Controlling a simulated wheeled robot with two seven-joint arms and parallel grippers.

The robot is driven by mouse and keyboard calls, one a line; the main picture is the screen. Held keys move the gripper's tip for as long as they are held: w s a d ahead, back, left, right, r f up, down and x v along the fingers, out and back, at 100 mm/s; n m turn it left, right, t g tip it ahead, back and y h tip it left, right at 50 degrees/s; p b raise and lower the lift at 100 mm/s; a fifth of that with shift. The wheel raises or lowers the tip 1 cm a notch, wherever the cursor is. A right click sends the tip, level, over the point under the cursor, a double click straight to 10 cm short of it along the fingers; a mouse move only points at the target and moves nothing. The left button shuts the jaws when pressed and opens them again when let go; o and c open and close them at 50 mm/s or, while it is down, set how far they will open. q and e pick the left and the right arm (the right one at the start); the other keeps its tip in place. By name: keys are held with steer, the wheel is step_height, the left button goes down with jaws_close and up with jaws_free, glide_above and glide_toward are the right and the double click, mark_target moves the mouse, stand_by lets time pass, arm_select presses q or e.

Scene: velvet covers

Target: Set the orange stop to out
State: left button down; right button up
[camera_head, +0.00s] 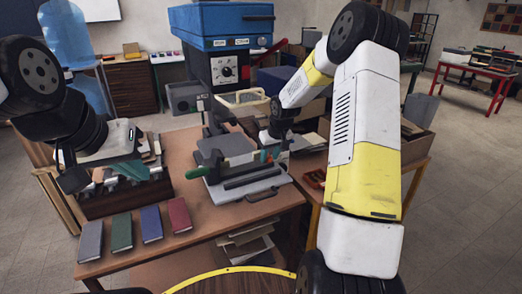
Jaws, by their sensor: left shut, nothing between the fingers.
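The press-like fixture has a grey base plate (272,194), a grey upper block (222,150) and a green handle (197,173) at its left. A small orange part (263,156), likely the orange stop, shows at the fixture's back right. It is tiny and partly hidden, so I cannot tell its setting. My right gripper (269,153) is pointed down beside the orange part; whether they touch is unclear, and its fingers are too small to read. My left gripper (73,179) is shut and empty over the dark crate at the table's left, away from the fixture.
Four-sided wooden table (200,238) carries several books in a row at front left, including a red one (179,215). A dark crate (128,196) with upright items stands behind them. A blue machine (222,25) rises behind the fixture. A cardboard box (413,142) is at right.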

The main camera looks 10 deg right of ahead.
jaws_close()
stand_by(1.2)
